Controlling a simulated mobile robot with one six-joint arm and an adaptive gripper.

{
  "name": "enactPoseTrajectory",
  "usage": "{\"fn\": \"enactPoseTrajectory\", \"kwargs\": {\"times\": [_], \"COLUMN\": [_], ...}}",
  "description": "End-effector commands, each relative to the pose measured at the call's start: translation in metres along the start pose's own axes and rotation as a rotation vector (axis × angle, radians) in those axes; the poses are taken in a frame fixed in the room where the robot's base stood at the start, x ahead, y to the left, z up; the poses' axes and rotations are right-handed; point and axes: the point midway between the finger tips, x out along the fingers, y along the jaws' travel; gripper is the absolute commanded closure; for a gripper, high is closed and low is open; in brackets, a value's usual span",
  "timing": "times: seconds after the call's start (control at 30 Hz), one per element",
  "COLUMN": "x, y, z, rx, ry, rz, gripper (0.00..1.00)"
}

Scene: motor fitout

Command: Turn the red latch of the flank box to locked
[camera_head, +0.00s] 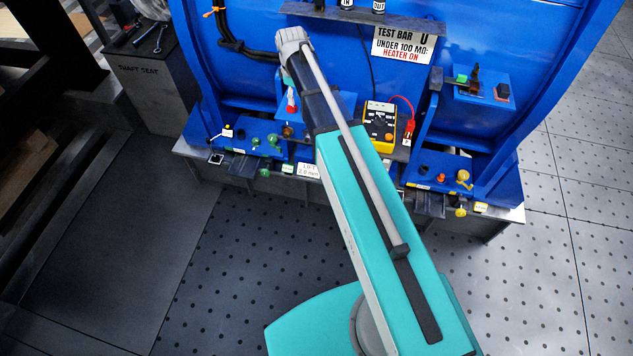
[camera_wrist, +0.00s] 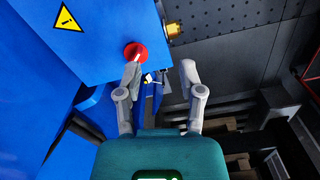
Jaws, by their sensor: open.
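The red latch (camera_wrist: 132,49) is a round red knob on the blue flank box (camera_wrist: 100,35). I cannot tell whether the left finger touches the latch. In the head view, my arm reaches up to the blue housing, and my gripper is hidden.
A yellow warning triangle (camera_wrist: 67,18) is on the box, and a brass fitting (camera_wrist: 173,30) sticks out at its right edge. In the head view, a yellow meter (camera_head: 379,127) with a red lead stands right of my arm. A grey bench (camera_head: 155,80) stands at the left.

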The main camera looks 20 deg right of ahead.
Motion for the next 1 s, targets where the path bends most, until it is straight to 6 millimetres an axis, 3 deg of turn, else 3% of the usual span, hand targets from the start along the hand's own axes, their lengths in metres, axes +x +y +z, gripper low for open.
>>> {"fn": "enactPoseTrajectory", "kwargs": {"times": [1.0], "x": [0.087], "y": [-0.069], "z": [0.073], "rx": [0.387], "ry": [0.000], "rz": [0.000], "gripper": [0.50]}}
